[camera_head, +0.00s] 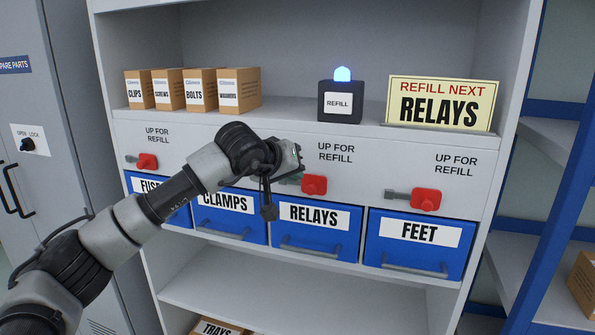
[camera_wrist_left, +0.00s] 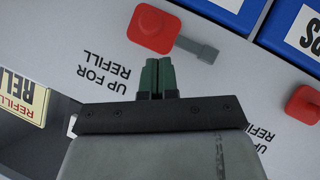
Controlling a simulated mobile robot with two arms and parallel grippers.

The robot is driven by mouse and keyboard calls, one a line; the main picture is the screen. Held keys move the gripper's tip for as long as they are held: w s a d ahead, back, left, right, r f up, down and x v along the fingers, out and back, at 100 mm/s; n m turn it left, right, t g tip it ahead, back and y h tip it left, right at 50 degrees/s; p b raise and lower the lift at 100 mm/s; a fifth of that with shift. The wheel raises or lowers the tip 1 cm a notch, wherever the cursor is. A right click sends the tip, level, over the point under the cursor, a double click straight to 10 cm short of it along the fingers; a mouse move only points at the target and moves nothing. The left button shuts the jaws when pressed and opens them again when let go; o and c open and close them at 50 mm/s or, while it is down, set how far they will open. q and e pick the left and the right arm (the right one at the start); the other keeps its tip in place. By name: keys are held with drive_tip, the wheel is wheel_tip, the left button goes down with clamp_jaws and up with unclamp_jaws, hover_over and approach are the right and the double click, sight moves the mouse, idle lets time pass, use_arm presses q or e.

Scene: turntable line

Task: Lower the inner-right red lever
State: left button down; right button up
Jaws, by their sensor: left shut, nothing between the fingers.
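The inner-right red lever (camera_head: 313,184) is on the white panel above the RELAYS drawer (camera_head: 316,215). Its red knob points right from a grey pivot, and the lever lies about level. In the left wrist view, which is upside down, the red knob (camera_wrist_left: 153,28) and grey stem (camera_wrist_left: 197,48) show clearly. My left gripper (camera_head: 293,179) is just left of the knob in the head view, partly over the pivot. Its green fingers (camera_wrist_left: 157,80) are shut and empty, close to the lever; contact cannot be told. My right gripper is not in view.
The outer-left lever (camera_head: 147,161) and outer-right lever (camera_head: 425,199) are also level. The inner-left lever (camera_wrist_left: 306,103) is hidden behind my arm in the head view. A lit REFILL beacon (camera_head: 341,100), a RELAYS sign (camera_head: 440,103) and boxes (camera_head: 238,90) stand on the shelf above.

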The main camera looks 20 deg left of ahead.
use_arm(q)
drive_tip(key=shift+a, duration=0.1)
drive_tip(key=s+a+r+b, duration=0.1)
drive_tip(key=s+a+r, duration=0.1)
drive_tip(key=s+r, duration=0.6)
drive_tip(key=shift+s+r, duration=0.35)
drive_tip(key=shift+r, duration=0.45)
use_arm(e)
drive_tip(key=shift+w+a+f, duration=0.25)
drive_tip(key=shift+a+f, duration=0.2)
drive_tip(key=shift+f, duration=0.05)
use_arm(q)
drive_tip(key=shift+d, duration=0.15)
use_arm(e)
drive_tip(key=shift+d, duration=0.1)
